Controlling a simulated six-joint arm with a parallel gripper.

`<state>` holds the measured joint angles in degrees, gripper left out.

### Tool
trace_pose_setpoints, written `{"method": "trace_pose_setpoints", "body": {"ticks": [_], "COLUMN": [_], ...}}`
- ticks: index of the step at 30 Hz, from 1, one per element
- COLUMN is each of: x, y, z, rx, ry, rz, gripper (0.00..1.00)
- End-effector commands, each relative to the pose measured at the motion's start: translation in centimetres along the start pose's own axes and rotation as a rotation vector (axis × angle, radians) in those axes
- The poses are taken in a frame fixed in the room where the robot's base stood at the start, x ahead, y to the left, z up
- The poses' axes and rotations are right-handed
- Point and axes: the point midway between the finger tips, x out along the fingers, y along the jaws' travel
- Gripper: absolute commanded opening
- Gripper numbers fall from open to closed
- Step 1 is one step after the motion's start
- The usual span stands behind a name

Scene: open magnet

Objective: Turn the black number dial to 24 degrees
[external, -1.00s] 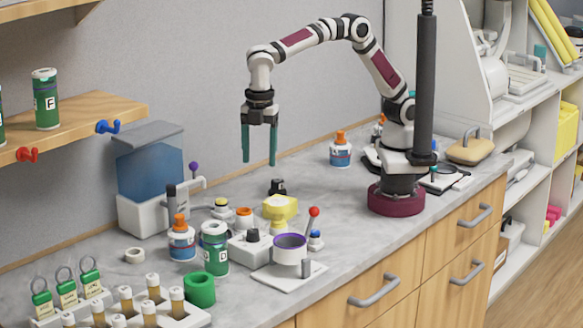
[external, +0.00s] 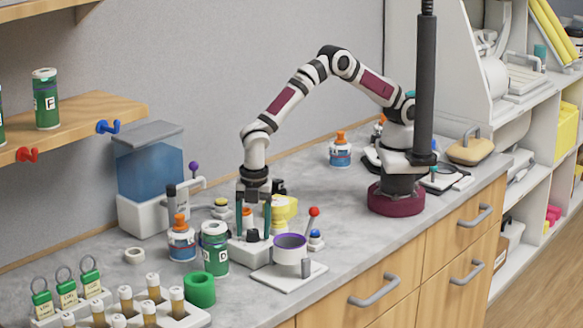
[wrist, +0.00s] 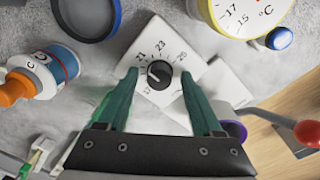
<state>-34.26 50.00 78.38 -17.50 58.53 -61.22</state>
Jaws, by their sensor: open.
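The black number dial (wrist: 159,73) sits on a white box (wrist: 147,38) with printed numbers around it; 21, 23 and 25 are readable in the wrist view. The dial's exact setting is too small to read. In the external view the dial (external: 252,235) is a black knob on the low white box. My gripper (wrist: 160,82) points down with its two green fingers open, one on either side of the dial. In the external view the gripper (external: 253,235) is low over the box. I cannot tell whether the fingers touch the dial.
A yellow gauge (wrist: 247,14) stands close by the box. A purple-rimmed cup (external: 290,247) and a red-tipped lever (external: 313,212) are at its right. A green jar (external: 215,250) and an orange-capped bottle (external: 181,240) stand left. The bench front edge is clear.

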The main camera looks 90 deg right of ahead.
Motion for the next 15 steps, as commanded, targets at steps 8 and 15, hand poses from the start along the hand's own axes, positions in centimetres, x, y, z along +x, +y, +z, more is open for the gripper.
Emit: {"method": "trace_pose_setpoints", "body": {"ticks": [8,15], "x": [-0.02,-0.05], "y": [0.01,0.01], "z": [0.0,-0.01], "rx": [0.0,0.0], "ry": [0.0,0.0], "rz": [0.0,0.0], "gripper": [0.51,0.08]}}
